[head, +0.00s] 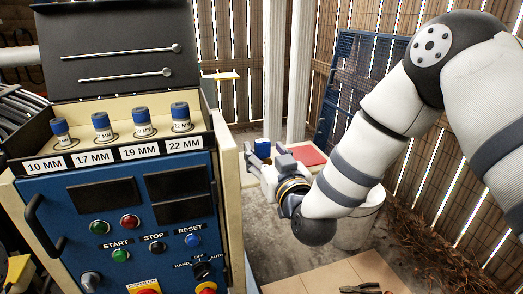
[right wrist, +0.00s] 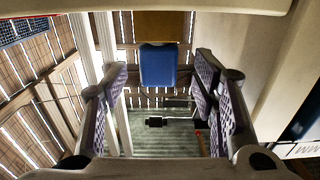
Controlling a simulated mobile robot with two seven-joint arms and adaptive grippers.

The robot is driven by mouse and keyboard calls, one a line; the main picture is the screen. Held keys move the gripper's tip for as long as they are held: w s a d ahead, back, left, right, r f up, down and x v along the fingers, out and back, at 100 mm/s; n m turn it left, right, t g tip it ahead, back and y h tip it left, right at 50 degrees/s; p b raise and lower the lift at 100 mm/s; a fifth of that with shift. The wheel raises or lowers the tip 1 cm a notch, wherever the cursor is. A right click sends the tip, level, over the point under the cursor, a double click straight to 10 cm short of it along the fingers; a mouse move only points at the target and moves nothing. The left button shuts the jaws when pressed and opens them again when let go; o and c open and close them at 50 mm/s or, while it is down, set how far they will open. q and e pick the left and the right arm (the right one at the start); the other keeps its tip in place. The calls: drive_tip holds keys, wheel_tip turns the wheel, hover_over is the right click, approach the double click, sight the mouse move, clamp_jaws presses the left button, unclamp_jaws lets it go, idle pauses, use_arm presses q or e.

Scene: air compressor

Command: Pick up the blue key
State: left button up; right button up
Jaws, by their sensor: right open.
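A blue block-shaped piece (right wrist: 158,65), which may be the blue key, shows in the right wrist view below a brown part. It lies ahead, between the open fingers of my right gripper (right wrist: 161,82), with nothing gripped. In the head view my right gripper (head: 268,168) is right of the blue panel, and a small blue piece (head: 262,148) shows just behind it. Whether they touch cannot be told. Several blue-capped pieces (head: 101,124) stand in a row on the panel's top, above millimetre labels. My left gripper is not in view.
The blue control panel (head: 125,215) with buttons and a knob fills the left. A red flat piece (head: 308,155) lies behind my right gripper. A whitish bucket (head: 356,222) stands below my right arm. A wooden surface with tools (head: 360,288) is at the bottom.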

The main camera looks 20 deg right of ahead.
sight(264, 150)
drive_tip(key=w, duration=0.3)
drive_tip(key=shift+f, duration=0.1)
drive_tip(key=c, duration=1.3)
drive_tip(key=shift+o, duration=0.2)
